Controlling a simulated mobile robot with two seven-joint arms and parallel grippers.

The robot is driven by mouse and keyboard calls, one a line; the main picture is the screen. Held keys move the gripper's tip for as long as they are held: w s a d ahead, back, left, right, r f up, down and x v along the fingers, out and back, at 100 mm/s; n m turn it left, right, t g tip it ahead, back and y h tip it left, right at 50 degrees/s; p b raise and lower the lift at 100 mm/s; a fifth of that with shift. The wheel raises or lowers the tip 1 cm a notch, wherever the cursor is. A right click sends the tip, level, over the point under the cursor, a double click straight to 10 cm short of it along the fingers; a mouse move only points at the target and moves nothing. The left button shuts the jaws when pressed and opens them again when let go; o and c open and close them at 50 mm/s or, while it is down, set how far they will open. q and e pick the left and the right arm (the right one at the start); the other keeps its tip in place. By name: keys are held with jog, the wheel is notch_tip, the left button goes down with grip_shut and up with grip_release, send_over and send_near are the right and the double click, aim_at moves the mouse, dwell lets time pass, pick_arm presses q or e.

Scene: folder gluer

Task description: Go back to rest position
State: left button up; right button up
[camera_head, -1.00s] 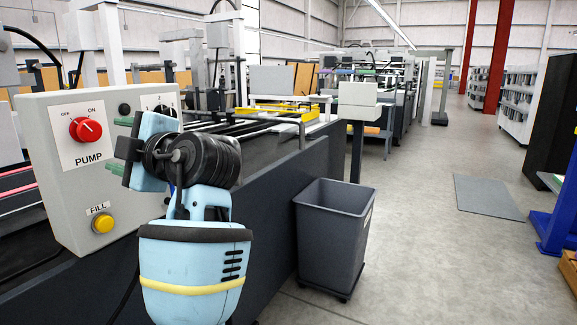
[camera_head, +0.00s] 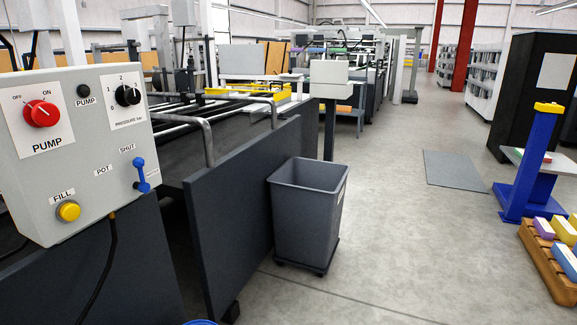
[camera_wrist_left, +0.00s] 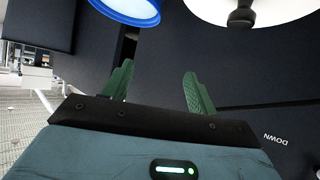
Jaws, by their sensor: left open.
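My left gripper (camera_wrist_left: 157,92) shows in the left wrist view with its two green fingers spread apart and nothing between them. A blue-rimmed round thing (camera_wrist_left: 130,10) and a white round thing (camera_wrist_left: 235,10) lie beyond the fingers at the top of that view. In the head view neither gripper shows. The control panel (camera_head: 80,150) stands at the left, with its red PUMP knob (camera_head: 41,113), black pressure knob (camera_head: 128,95), yellow FILL button (camera_head: 68,211) and blue lever (camera_head: 141,175) all uncovered.
A grey bin (camera_head: 307,215) stands on the floor beside the machine's dark side panel (camera_head: 243,205). A blue stand (camera_head: 530,170) and a wooden pallet with coloured blocks (camera_head: 550,255) are at the right. The floor around the grey mat (camera_head: 453,169) is clear.

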pick_arm(q)
jog(key=s+d+f+m+g+h, duration=0.1)
jog(key=s+f+m, duration=0.1)
jog(key=s+f, duration=0.35)
jog(key=s+d+f+m+g+h, duration=0.1)
jog(key=s+d+f+h, duration=0.1)
jog(key=s, duration=0.7)
jog(key=s+d+f+m+h, duration=0.1)
jog(key=s+f+m, duration=0.15)
jog(key=s, duration=0.45)
jog(key=s+d+m+g+h, duration=0.2)
jog(key=s+d+g+h, duration=0.15)
jog(key=s, duration=1.35)
jog(key=w+r+t+p, duration=0.2)
jog(key=w+r+p, duration=0.1)
jog(key=r+p, duration=0.6)
jog(key=w+r+t+p, duration=0.1)
jog(key=w+r+p, duration=0.2)
jog(key=r+p, duration=0.7)
jog(key=shift+w+t+p, duration=0.35)
jog(key=shift+p, duration=0.05)
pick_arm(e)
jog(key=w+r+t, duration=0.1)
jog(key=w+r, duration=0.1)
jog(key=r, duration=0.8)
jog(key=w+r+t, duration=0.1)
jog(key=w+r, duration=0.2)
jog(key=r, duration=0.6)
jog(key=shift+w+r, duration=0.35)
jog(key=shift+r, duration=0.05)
